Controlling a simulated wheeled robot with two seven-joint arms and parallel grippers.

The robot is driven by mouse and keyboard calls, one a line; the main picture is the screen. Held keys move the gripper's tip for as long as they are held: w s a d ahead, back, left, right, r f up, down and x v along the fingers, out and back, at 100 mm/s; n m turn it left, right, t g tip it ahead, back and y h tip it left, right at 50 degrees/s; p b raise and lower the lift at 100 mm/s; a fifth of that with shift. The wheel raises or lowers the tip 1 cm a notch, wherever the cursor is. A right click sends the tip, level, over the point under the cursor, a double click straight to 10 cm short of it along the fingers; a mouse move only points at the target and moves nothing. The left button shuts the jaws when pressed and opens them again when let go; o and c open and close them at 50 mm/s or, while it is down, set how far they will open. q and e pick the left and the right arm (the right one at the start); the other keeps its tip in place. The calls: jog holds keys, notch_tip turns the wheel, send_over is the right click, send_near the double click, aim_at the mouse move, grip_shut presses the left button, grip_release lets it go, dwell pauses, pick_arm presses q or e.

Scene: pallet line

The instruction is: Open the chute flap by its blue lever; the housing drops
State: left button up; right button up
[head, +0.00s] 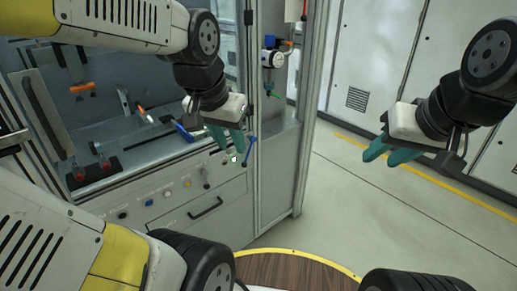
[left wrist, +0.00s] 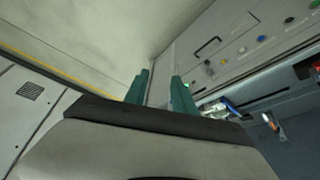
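A blue lever (head: 250,150) with dark ends stands at the right front edge of the workbench. A second blue-handled part (head: 184,132) lies further left on the bench; I cannot tell which belongs to the chute flap. My left gripper (head: 232,150) points down just left of the blue lever, apart from it as far as I can see. Its teal fingers show spread and empty in the left wrist view (left wrist: 160,90), with a blue part (left wrist: 224,104) to their right. My right gripper (head: 382,157) hangs over open floor, fingers parted and empty. I cannot make out the flap or the housing.
The bench front has several buttons (head: 148,203) and a drawer handle (head: 205,208). Red knobs (head: 105,164) stand on the bench at left. A metal frame post (head: 312,110) rises right of the lever. Floor (head: 345,215) to the right is clear.

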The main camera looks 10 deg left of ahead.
pick_arm(q)
jog(key=w+a+f+m+g+y, duration=0.2)
jog(key=w+a+f+m+y, duration=0.35)
jog(key=w+f, duration=0.4)
jog(key=w+a+f+m+g+y, duration=0.1)
jog(key=w+a+f+m+y, duration=0.4)
jog(key=w+f, duration=0.45)
jog(key=w+d+f+m+t+y, duration=0.1)
jog(key=w+d+f+m+t, duration=0.5)
jog(key=f+m, duration=0.25)
jog(key=w+d+f+m+t+y, duration=0.2)
jog(key=w+d+f+m+t, duration=0.1)
jog(key=w+f+m+t, duration=0.5)
jog(key=w+a+r+m+g, duration=0.1)
jog(key=w+a+m, duration=0.2)
jog(key=w, duration=0.4)
jog(key=shift+w+a+r+m+g+h, duration=0.25)
jog(key=shift+a+h, duration=0.2)
jog(key=shift+a, duration=0.3)
jog(key=shift+s+f, duration=0.1)
grip_shut()
